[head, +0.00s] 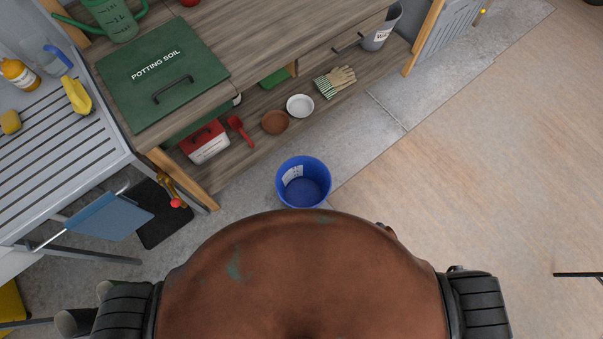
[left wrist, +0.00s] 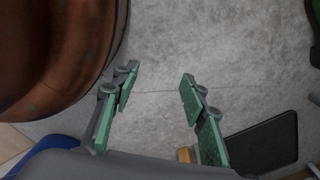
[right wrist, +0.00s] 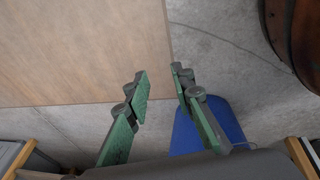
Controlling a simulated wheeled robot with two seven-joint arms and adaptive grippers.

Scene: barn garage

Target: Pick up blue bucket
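The blue bucket (head: 318,188) stands upright on the grey concrete strip in the head view. It looks empty and has a white label on its inner wall. Its blue side shows in the right wrist view (right wrist: 225,121), beyond and partly behind the right finger of my right gripper (right wrist: 159,75). That gripper is open and empty, with no clear contact with the bucket. My left gripper (left wrist: 160,77) is open and empty over the concrete. A blue edge (left wrist: 48,152), likely the bucket, shows at lower left there. Neither gripper's fingers show in the head view.
A wooden workbench (head: 235,55) with a low shelf stands beyond the bucket, holding gloves (head: 338,82), bowls and a red-lidded box (head: 206,143). A grey slatted table (head: 45,145) is at left. A black mat (head: 163,222) lies between.

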